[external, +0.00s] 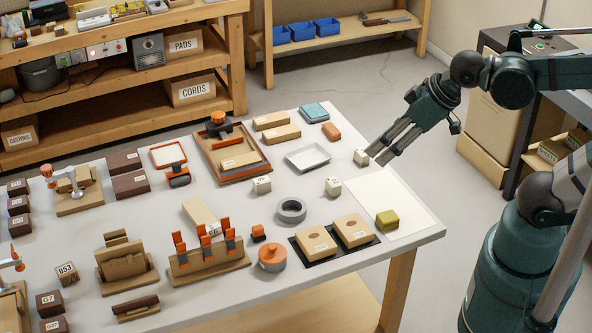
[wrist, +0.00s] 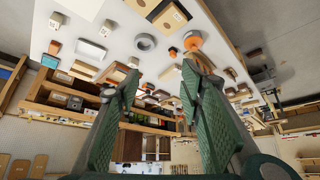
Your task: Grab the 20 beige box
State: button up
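Several small beige boxes stand on the table, and their printed numbers are too small to read surely. One beige box (external: 361,157) is just left of my fingertips; another (external: 332,186) is nearer the middle, and a third (external: 262,185) lies further left. In the wrist view they appear at the upper left (wrist: 56,20), top middle (wrist: 104,28) and near the left finger (wrist: 133,62). I cannot tell which is number 20. My gripper (external: 377,158) is open and empty, pointing down-left by the nearest box; its spread fingers fill the wrist view (wrist: 160,72).
A white tray (external: 308,157) and a brown-orange block (external: 331,131) lie beside the nearest box. A grey ring (external: 291,210), two larger tan boxes (external: 316,243) on a black mat and a yellow-green block (external: 387,219) stand nearer. The pale sheet (external: 384,195) is mostly bare.

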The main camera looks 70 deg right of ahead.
jog(key=w+d+f+m+g, duration=0.1)
jog(key=w+d+f+m, duration=0.1)
jog(key=w+d+f, duration=0.3)
jog(key=m+g+h+b, duration=0.1)
jog(key=m+g+b, duration=0.2)
jog(key=m+g, duration=0.3)
send_over(334, 182)
jog(key=a, duration=0.1)
jog(key=shift+m+t, duration=0.4)
jog(key=shift+t, duration=0.2)
jog(key=f, duration=2)
jog(key=shift+s+f, duration=0.2)
jog(key=shift+f, duration=0.2)
jog(key=shift+d+f, duration=0.15)
jog(key=shift+f, duration=0.15)
jog(key=shift+f, duration=0.1)
jog(key=shift+w+d+f, duration=0.1)
jog(key=shift+w+f, duration=0.05)
jog(key=shift+f, duration=1)
jog(key=shift+f, duration=0.1)
jog(key=shift+w+d+f+b, duration=0.15)
jog(key=shift+f+b, duration=0.25)
jog(key=shift+f, duration=0.85)
jog(key=shift+d+f+b, duration=0.15)
jog(key=shift+f+b, duration=0.25)
jog(key=shift+f, duration=0.85)
